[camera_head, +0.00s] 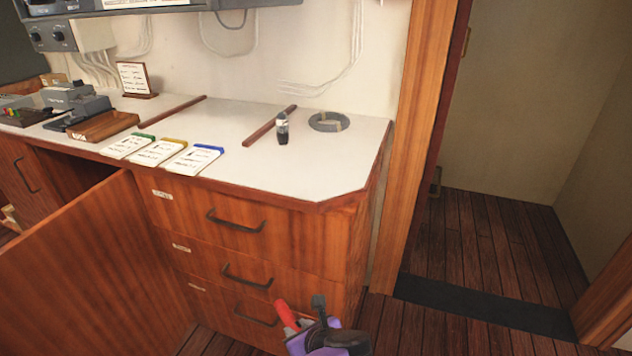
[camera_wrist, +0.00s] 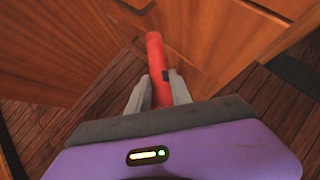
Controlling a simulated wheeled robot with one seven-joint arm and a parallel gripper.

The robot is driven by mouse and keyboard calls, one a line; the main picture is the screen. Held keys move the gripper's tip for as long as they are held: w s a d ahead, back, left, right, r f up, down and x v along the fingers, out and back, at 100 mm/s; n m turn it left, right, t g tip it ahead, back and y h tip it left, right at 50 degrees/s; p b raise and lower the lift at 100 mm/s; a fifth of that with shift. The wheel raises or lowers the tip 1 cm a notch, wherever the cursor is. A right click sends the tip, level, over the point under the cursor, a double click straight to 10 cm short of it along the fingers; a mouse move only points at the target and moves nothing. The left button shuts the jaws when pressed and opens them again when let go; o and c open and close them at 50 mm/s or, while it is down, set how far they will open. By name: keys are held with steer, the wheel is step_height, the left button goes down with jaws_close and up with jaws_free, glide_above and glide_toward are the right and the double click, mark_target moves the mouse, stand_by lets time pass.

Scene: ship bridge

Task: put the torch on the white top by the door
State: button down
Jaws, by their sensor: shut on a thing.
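The torch (camera_wrist: 155,55) is a red cylinder, held between the two fingers of my gripper (camera_wrist: 158,92) in the wrist view. In the head view my purple gripper (camera_head: 302,326) is low, in front of the drawers, with the red torch (camera_head: 286,314) sticking out toward the upper left. The gripper is shut on it. The white top (camera_head: 235,158) is the counter left of the doorway, above and beyond my gripper. The torch is clear of the white top.
Free room shows at the right front. An open cabinet door (camera_head: 95,270) juts out at left. The doorway (camera_head: 500,250) is at right.

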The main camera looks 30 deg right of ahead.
steer(key=f, duration=0.1)
steer(key=f+b, duration=0.1)
steer(key=shift+w+f, duration=0.2)
steer(key=shift+f, duration=0.1)
step_height(320, 180, up, 33)
steer(key=p, duration=3.3)
steer(key=shift+w, duration=0.15)
